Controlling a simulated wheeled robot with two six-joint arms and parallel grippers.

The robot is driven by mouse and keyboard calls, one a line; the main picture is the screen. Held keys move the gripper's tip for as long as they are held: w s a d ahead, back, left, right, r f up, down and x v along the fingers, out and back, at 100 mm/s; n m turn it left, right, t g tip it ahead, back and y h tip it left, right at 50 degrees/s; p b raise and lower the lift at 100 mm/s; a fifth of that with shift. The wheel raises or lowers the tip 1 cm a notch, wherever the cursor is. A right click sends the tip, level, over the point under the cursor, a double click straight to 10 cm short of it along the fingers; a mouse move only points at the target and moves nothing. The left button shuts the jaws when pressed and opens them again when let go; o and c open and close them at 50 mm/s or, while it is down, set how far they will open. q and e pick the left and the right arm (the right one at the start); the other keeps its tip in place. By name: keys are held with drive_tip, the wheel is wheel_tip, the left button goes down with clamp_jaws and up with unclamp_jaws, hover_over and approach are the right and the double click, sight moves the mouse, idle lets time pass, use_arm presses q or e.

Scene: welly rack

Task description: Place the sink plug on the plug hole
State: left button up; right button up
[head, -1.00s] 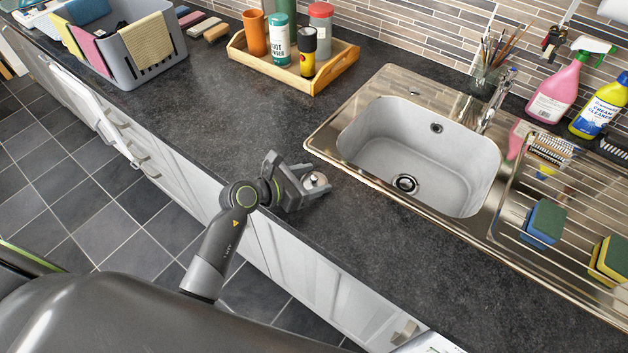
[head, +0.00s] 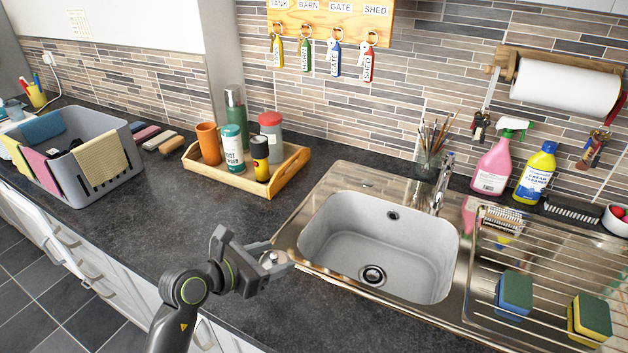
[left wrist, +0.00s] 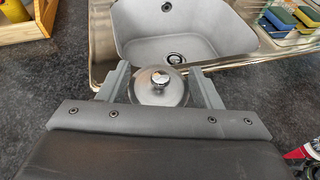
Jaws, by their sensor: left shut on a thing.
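The sink plug (left wrist: 160,87) is a round metal disc with a small knob on top. My left gripper (head: 273,257) is shut on it, with one finger on each side in the left wrist view. The plug also shows in the head view (head: 272,258), small and partly covered by the fingers. The gripper holds it over the dark worktop, just left of the sink's front left corner. The plug hole (head: 372,275) is a dark ring in the floor of the grey sink basin (head: 335,235); it is uncovered. It also shows in the left wrist view (left wrist: 175,58). My right gripper is out of view.
A tap (head: 440,185) stands behind the basin. The drainer rack (head: 560,262) on the right holds two sponges. A wooden tray (head: 288,172) with bottles and a grey basket (head: 110,178) stand on the left. The worktop in front is clear.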

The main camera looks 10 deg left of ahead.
use_arm(q)
drive_tip(key=s+a+r+m+g+h, duration=0.1)
drive_tip(key=s+a+r, duration=0.1)
drive_tip(key=s, duration=0.3)
drive_tip(key=s+a+r+m+g+h+b, duration=0.1)
drive_tip(key=s+a+r+m, duration=0.1)
drive_tip(key=s, duration=0.4)
drive_tip(key=shift+s+a+r+g+h, duration=0.25)
drive_tip(key=shift+a+r+g+h, duration=0.05)
drive_tip(key=shift+a+r+h, duration=0.15)
drive_tip(key=shift+w, duration=0.1)
